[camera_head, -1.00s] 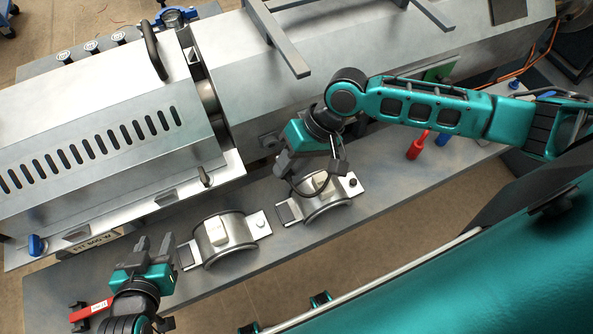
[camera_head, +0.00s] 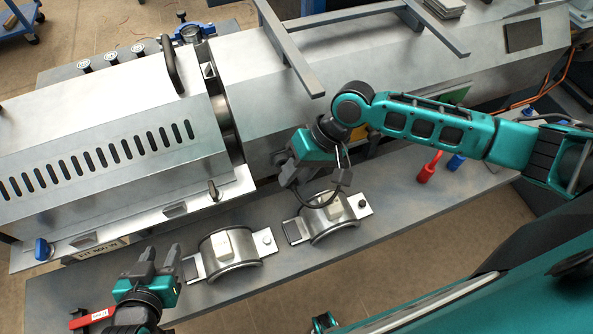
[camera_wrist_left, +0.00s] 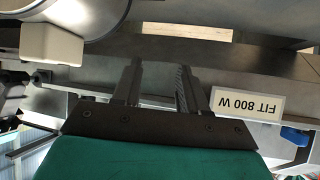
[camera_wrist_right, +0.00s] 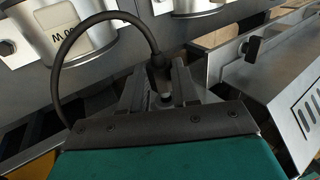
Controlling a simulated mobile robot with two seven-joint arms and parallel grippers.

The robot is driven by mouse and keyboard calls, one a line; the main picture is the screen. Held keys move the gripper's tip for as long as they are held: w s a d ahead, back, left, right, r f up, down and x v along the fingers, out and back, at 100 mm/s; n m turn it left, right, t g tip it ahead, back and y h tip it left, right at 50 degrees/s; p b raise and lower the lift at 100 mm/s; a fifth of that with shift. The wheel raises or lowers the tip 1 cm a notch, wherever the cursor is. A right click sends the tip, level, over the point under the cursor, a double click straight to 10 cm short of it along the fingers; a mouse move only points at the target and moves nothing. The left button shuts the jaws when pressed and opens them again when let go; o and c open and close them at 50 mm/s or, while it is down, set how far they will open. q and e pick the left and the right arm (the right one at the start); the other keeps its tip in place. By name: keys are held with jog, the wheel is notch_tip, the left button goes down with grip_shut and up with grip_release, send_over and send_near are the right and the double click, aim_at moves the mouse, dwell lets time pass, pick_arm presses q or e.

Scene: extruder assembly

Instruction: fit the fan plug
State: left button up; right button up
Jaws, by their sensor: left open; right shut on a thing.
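A black fan plug (camera_wrist_right: 158,75) on a dark cable (camera_wrist_right: 72,48) is between the fingers of my right gripper (camera_wrist_right: 160,92), which is shut on it. The cable arcs up from the plug and loops round to the left. In the head view the right gripper is above the bench near the machine side, and the cable loop (camera_head: 318,206) hangs over the right heater band. My left gripper (camera_head: 156,262) is open and empty, left of the left heater band; it also shows in the left wrist view (camera_wrist_left: 152,88). I cannot make out the plug's socket for certain.
The machine housing (camera_head: 110,115) runs along the back. A red-handled tool (camera_head: 92,318) is bottom left.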

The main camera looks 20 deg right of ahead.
jog(key=shift+w, duration=0.9)
jog(key=shift+w+r, duration=0.1)
jog(key=shift+w, duration=0.3)
